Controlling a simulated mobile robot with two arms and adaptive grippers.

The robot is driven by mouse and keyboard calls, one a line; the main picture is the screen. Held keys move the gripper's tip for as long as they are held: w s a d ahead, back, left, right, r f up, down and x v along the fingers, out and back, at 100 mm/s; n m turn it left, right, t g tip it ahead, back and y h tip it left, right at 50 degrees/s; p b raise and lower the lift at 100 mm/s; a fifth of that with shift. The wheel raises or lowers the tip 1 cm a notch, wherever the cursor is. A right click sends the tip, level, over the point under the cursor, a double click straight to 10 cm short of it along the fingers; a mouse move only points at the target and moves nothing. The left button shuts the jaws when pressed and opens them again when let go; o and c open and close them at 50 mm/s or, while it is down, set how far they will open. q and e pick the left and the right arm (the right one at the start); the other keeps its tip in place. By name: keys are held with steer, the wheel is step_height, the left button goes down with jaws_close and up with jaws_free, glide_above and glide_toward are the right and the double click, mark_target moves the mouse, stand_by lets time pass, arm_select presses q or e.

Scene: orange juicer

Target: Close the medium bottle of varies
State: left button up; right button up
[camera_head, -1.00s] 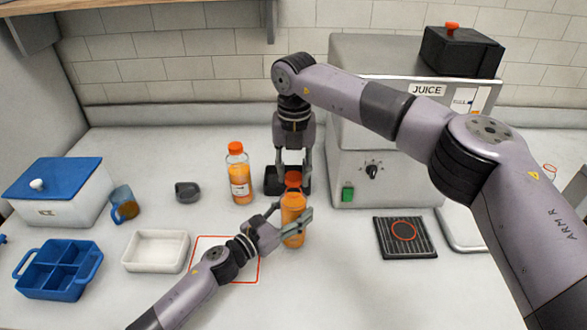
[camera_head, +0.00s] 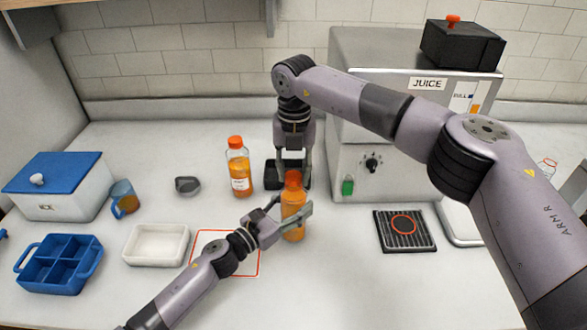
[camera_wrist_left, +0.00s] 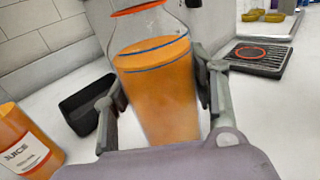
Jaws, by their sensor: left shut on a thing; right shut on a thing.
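The bottle of orange juice (camera_head: 292,216) stands upright, with clear glass above the juice in the left wrist view (camera_wrist_left: 160,95). My left gripper (camera_head: 292,207) is shut around its body from the front left; its fingers press both sides in the left wrist view. My right gripper (camera_head: 293,170) points straight down from above, its fingers around the bottle's orange top (camera_head: 293,178). It is shut on that top, which looks like the cap. In the left wrist view an orange rim (camera_wrist_left: 137,8) shows at the top edge; how the cap sits is out of frame.
Another juice bottle with an orange cap (camera_head: 239,170) stands to the left. A black container (camera_head: 272,180) is behind the held bottle. The juicer (camera_head: 375,150) stands behind right, a striped black mat (camera_head: 405,245) in front. A white tray (camera_head: 140,258) and blue divided box (camera_head: 35,262) are left.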

steer(key=shift+f, duration=0.35)
steer(key=m, duration=2.2)
steer(key=shift+m, duration=0.4)
steer(key=o, duration=0.7)
steer(key=shift+c, duration=0.2)
steer(key=shift+f, duration=0.1)
